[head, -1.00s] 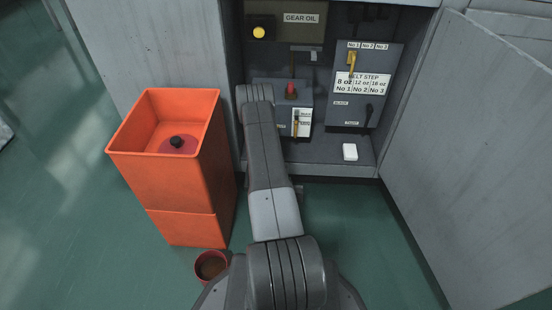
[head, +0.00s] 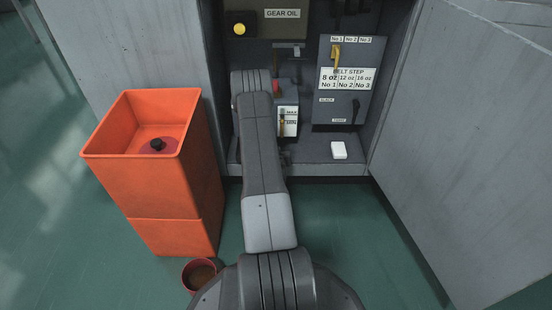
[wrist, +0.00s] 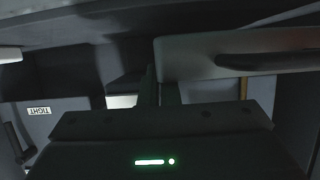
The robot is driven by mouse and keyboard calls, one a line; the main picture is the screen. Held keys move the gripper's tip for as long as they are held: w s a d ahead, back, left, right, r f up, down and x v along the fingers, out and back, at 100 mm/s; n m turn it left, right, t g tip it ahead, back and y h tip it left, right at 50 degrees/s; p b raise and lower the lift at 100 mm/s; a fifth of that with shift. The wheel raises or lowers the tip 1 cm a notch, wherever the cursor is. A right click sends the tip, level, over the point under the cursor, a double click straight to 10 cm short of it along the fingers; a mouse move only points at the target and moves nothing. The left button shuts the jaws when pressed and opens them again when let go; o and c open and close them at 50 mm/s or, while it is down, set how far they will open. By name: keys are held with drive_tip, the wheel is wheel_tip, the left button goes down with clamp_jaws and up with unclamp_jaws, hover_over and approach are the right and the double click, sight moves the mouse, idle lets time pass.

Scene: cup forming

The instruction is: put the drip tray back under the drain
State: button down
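I cannot make out the drip tray or the drain for certain. In the wrist view, which is upside down, a grey slab-like piece (wrist: 200,62) with a long dark recess lies at upper right; it may be the tray. My gripper's dark fingers (wrist: 161,88) are close together by its left end. I cannot tell whether they touch or hold it. In the head view my arm reaches into the open cabinet and hides my gripper. The gear oil housing (head: 287,91), with its MAX/MIN gauge (head: 284,122), is partly behind my arm.
A belt-step panel (head: 342,107) with levers is on the right inside the cabinet. The open door (head: 450,130) bounds the right. An orange bin (head: 165,205) and a small reddish pot (head: 202,273) stand left of my arm.

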wheel_tip(320, 180, down, 3)
drive_tip(key=shift+r+b, duration=0.1)
drive_tip(key=shift+b, duration=0.25)
drive_tip(key=shift+s, duration=0.1)
drive_tip(key=c, duration=1.7)
unclamp_jaws()
drive_tip(key=p+v, duration=0.4)
drive_tip(key=v, duration=0.8)
drive_tip(key=shift+r+p, duration=0.1)
drive_tip(key=shift+p, duration=0.25)
